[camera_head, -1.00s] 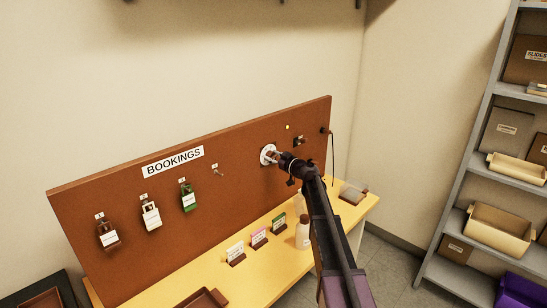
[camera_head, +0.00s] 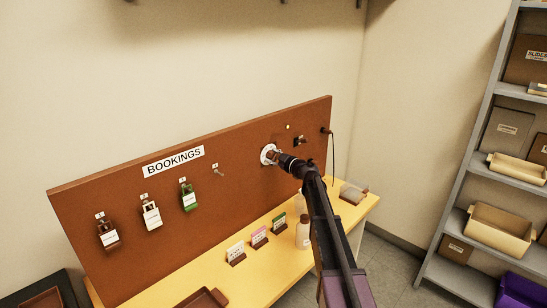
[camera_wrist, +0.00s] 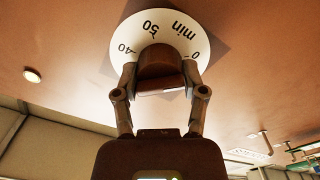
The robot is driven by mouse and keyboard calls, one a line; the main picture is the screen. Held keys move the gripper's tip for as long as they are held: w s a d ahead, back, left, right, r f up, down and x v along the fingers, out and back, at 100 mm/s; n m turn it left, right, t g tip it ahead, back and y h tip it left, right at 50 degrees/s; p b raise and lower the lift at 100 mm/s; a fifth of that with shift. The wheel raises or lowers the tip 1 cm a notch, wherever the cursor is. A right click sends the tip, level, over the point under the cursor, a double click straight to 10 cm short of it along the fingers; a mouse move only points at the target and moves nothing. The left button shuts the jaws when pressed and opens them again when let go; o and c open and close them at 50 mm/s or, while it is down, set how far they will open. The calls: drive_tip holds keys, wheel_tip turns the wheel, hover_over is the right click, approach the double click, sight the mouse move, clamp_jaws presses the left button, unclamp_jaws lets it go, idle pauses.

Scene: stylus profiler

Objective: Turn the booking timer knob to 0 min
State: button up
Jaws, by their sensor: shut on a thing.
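The booking timer knob (camera_wrist: 158,62) is a brown block in the middle of a white round dial (camera_wrist: 118,38) on the brown board. In the wrist view the dial shows 40, 50, "min" and 0; the 0 is at the right, by the right finger. My gripper (camera_wrist: 160,76) is shut on the knob, one finger on each side. In the head view the dial (camera_head: 265,154) shows only in part behind my gripper (camera_head: 277,157). I cannot tell which mark the knob points at.
A small pale lamp (camera_head: 288,127) sits above the dial on the board (camera_head: 120,195). Tags hang on hooks at the left under the BOOKINGS sign (camera_head: 173,161). Below, a yellow table (camera_head: 255,281) holds small card stands and a bottle (camera_head: 303,234). Shelves (camera_head: 462,215) stand at the right.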

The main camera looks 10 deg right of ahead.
drive_tip(key=o, duration=1.2)
drive_tip(key=shift+w+d, duration=0.1)
drive_tip(key=shift+c, duration=0.2)
drive_tip(key=shift+s+d, duration=0.15)
drive_tip(key=shift+s, duration=0.3)
drive_tip(key=v, duration=1.1)
